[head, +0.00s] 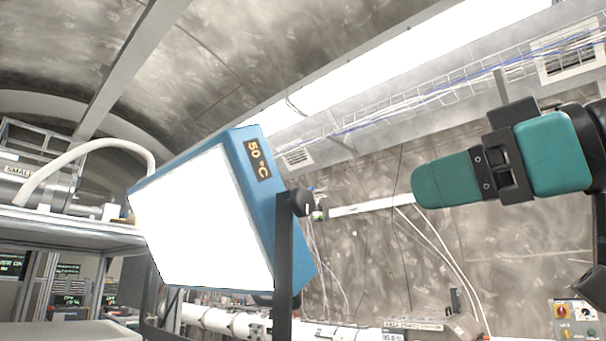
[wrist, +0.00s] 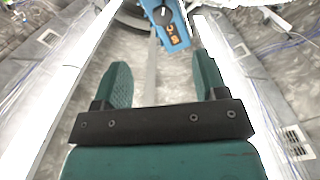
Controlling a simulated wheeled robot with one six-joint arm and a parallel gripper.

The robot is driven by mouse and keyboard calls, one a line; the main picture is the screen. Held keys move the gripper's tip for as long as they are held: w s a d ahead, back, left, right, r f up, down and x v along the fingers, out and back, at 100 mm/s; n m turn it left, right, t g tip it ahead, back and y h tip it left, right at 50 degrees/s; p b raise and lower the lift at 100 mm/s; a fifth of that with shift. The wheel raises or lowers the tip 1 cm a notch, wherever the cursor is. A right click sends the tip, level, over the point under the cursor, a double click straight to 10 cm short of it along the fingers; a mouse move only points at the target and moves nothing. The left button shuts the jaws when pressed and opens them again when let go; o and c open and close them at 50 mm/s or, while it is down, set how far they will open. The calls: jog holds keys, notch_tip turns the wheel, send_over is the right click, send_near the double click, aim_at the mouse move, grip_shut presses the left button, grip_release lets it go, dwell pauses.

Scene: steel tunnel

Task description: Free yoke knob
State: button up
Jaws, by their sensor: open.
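A lamp with a blue housing (head: 258,160), a bright white face and a "50 °C" label hangs tilted in a black yoke (head: 284,265) in the head view. A dark knob (head: 301,202) sits at the yoke's upper end, on the side facing my gripper. My gripper (head: 416,188) is to the right of the knob, clearly apart from it, with its teal fingers pointing left. In the wrist view my gripper (wrist: 163,62) is open with nothing held between the fingers. The blue housing (wrist: 178,35) shows ahead, beyond the fingertips; the knob (wrist: 162,14) appears near the top edge.
A shelf (head: 70,232) with equipment stands at the left. A control box with knobs (head: 577,318) is at the lower right. Cables hang on the metal wall behind. The space between my fingers and the lamp looks clear.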

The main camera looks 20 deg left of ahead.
jog(key=r, duration=0.2)
jog(key=p, duration=1.2)
send_near(307, 201)
jog(key=x, duration=0.9)
jog(key=shift+w+a+r, duration=0.1)
jog(key=shift+a+r, duration=0.05)
jog(key=shift+a, duration=0.1)
jog(key=shift+w+a+n, duration=0.15)
jog(key=shift+a+n, duration=0.15)
jog(key=shift+a, duration=0.15)
jog(key=shift+f, duration=0.2)
jog(key=c, duration=0.9)
